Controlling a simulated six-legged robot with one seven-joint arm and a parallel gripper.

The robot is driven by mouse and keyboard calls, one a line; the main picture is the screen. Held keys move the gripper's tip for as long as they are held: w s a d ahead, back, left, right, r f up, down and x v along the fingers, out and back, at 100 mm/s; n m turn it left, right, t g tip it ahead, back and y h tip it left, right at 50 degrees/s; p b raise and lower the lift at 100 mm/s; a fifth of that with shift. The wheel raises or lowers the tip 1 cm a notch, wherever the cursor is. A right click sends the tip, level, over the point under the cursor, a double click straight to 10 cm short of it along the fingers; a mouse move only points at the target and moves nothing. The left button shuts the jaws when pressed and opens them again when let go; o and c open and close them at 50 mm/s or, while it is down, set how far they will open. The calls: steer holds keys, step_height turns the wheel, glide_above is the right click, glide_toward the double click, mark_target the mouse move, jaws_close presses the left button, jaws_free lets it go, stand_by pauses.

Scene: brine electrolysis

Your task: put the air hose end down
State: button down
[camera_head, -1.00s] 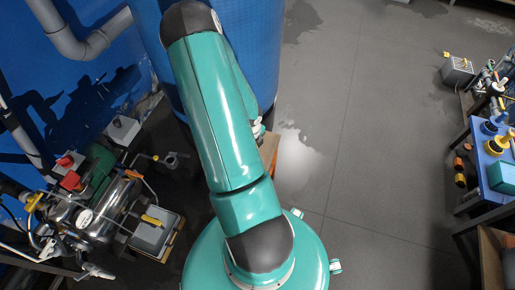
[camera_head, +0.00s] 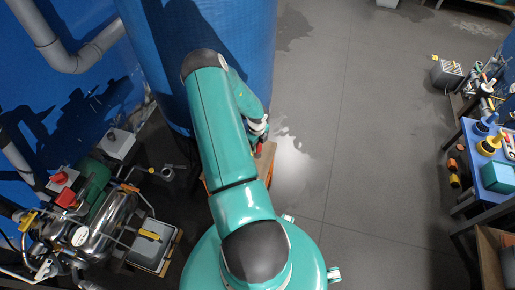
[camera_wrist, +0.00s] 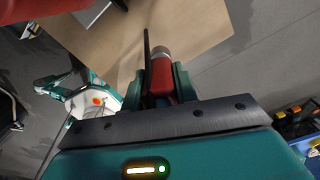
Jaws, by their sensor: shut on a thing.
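The air hose end is a red piece with a silver tip (camera_wrist: 160,68) in the wrist view. My gripper (camera_wrist: 158,88) is shut around it, one green finger on each side. A thin black lever or strip stands beside the red piece. In the wrist view the silver tip shows against a tan wooden surface (camera_wrist: 200,28); I cannot tell whether it touches. In the head view my gripper (camera_head: 259,147) is mostly hidden behind my arm, with a bit of red showing over the wooden top (camera_head: 267,160).
A large blue tank (camera_head: 245,40) stands just behind my arm. Machinery with a shiny metal cylinder (camera_head: 100,220) is at left. A blue bench (camera_head: 475,165) with bottles is at right. The grey floor (camera_head: 360,150) between is open.

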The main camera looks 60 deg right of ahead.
mark_target(258, 148)
steer(key=shift+d+f, duration=0.55)
steer(key=shift+w+d+f, duration=0.1)
steer(key=shift+d+f, duration=0.1)
steer(key=shift+f, duration=1.55)
steer(key=c, duration=1.1)
jaws_free()
steer(key=shift+f, duration=0.15)
